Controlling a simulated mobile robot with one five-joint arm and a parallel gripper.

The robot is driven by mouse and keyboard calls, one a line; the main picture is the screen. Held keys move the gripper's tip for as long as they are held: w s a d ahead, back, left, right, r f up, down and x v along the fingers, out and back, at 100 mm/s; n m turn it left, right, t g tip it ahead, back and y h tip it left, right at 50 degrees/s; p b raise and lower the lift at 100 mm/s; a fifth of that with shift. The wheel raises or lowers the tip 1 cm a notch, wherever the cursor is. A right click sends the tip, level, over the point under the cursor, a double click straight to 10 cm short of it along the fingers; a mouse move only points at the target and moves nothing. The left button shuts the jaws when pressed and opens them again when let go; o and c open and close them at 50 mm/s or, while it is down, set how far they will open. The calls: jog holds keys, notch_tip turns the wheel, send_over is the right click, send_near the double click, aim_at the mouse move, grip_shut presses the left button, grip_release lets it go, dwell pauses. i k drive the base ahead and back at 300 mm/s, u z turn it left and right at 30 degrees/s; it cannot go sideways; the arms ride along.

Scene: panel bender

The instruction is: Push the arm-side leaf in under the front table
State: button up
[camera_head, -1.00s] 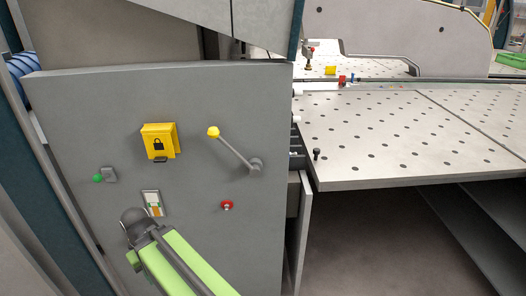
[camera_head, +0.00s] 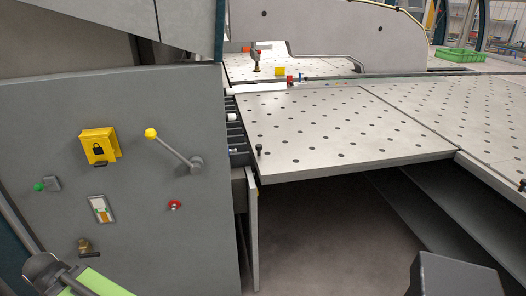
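The front table is a pale surface with rows of dark holes. Its near left section (camera_head: 345,130) has a small black knob (camera_head: 260,150) at the near left corner, and a seam parts it from the section on the right (camera_head: 440,100). A thin grey upright panel (camera_head: 252,230), seen nearly edge-on, stands below the table's left edge, beside the machine cabinet. I cannot tell for sure which of these is the arm-side leaf. Part of my green and grey arm shows at the lower left, in front of the cabinet. My gripper is not in view.
The grey cabinet (camera_head: 130,225) fills the left, with a yellow lock box (camera_head: 98,146), a yellow-knobbed lever (camera_head: 172,148) and a red button (camera_head: 175,204). Open floor (camera_head: 340,225) lies under the table. Dark slanted panels (camera_head: 430,215) bound it on the right. A dark grey block (camera_head: 450,275) stands at lower right.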

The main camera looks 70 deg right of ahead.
aim_at(301, 134)
jog(key=u, duration=1.3)
jog(key=k, duration=0.1)
jog(key=z, duration=2.05)
